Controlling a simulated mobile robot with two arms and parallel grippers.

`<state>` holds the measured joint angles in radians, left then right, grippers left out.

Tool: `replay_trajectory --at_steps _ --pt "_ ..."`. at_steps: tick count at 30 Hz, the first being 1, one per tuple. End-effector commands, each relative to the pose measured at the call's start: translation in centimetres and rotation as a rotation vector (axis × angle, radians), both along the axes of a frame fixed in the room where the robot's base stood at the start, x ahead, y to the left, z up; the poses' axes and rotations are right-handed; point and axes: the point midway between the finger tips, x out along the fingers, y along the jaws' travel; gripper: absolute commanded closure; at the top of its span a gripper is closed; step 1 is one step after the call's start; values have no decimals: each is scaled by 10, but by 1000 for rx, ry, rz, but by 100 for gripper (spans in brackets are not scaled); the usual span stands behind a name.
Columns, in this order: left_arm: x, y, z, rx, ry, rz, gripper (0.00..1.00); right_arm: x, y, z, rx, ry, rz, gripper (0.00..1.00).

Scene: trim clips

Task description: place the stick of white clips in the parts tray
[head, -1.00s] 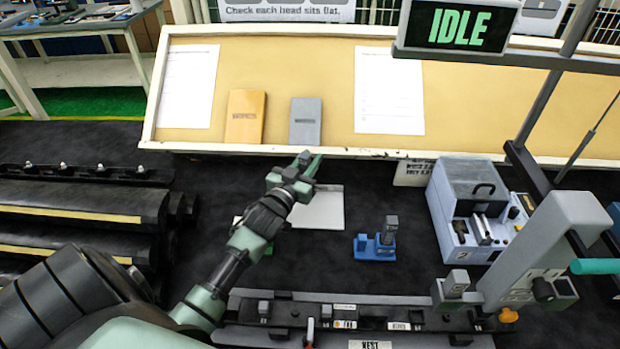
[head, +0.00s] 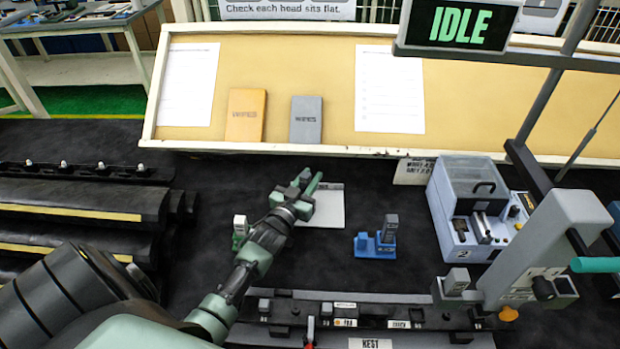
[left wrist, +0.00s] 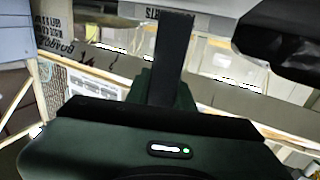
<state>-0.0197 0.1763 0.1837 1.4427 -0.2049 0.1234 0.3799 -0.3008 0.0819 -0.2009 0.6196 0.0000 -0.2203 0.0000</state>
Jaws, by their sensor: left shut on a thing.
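My left gripper (head: 308,185) is over or beside a flat white tray (head: 328,215) on the dark bench; its height above it is hard to tell. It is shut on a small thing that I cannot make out. A small upright white piece (head: 240,221) shows in a green stand left of my arm, partly hidden by it. A grey upright piece (head: 391,226) stands in a blue stand (head: 372,246) to the right. In the left wrist view a dark finger (left wrist: 172,60) covers whatever is between the jaws. My right gripper is out of view.
A fixture rail (head: 370,310) runs along the front with a grey press (head: 555,240) at its right. A blue-grey box (head: 475,210) stands back right. Dark trim lengths (head: 80,205) are stacked at left. A sloping board (head: 290,60) closes the back.

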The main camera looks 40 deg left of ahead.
Motion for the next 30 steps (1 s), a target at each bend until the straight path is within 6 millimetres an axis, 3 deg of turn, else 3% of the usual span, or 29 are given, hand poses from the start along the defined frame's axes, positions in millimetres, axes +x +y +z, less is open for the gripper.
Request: replay_trajectory --at_steps 10,11,12,13,22,27,30 --pt "-1 -1 -13 -1 9 0 100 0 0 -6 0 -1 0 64" --pt "-2 -1 -14 -2 11 0 69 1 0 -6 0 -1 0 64" --pt "-2 -1 -15 -3 12 0 57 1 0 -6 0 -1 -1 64" --pt "-2 -1 -15 -3 13 0 55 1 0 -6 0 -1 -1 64" --pt "-2 -3 -16 -6 17 -1 55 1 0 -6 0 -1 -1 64" --pt "-3 -3 1 -8 16 -2 55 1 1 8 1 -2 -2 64" --pt "-25 -6 -7 -7 16 -1 55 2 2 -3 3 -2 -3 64"
